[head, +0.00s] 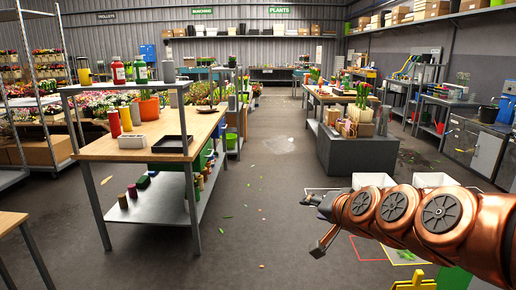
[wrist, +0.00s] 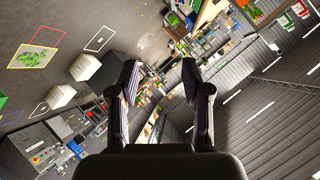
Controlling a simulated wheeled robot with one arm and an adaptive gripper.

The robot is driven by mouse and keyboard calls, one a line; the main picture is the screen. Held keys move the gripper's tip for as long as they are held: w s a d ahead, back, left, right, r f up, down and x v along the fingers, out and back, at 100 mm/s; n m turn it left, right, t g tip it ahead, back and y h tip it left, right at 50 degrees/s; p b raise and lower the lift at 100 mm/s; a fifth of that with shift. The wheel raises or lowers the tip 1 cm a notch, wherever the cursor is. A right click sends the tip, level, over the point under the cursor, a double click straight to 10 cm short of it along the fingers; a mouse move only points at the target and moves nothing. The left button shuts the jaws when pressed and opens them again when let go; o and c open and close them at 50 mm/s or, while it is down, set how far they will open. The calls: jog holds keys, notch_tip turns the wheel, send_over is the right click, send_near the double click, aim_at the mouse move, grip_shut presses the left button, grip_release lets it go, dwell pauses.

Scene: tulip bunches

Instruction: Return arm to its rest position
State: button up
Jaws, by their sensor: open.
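My gripper (head: 316,222) is at the end of my copper-coloured arm, which reaches in from the right edge of the head view. It hangs in the air over the open floor, right of the middle. In the wrist view my gripper (wrist: 160,80) has its two dark fingers spread apart, with nothing between them. The wrist view is strongly tilted, with the wall to the right and the floor at the upper left.
A wooden workbench (head: 95,148) with bottles and a black tray (head: 172,144) stands left. A dark grey block (head: 350,155) with a plant box is beyond my gripper. White bins (head: 372,180) stand behind my arm. The central aisle (head: 265,180) is clear except for scattered leaves.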

jog(key=s+a+f+n+g+p, duration=0.2)
jog(key=s+n+g+p, duration=0.35)
jog(key=s, duration=0.95)
jog(key=s+d+g+h+p, duration=0.2)
jog(key=s+d+g+p, duration=0.1)
jog(key=s, duration=0.7)
jog(key=s+d+r+g+h+p, duration=0.1)
jog(key=s+d+g+p, duration=0.2)
jog(key=s, duration=0.8)
jog(key=shift+d+g+h+p, duration=0.15)
jog(key=shift+g+h+p, duration=0.25)
jog(key=shift+g+p, duration=0.5)
jog(key=shift+w, duration=0.1)
jog(key=shift+c, duration=0.4)
jog(key=shift+c, duration=0.2)
jog(key=shift+d, duration=0.2)
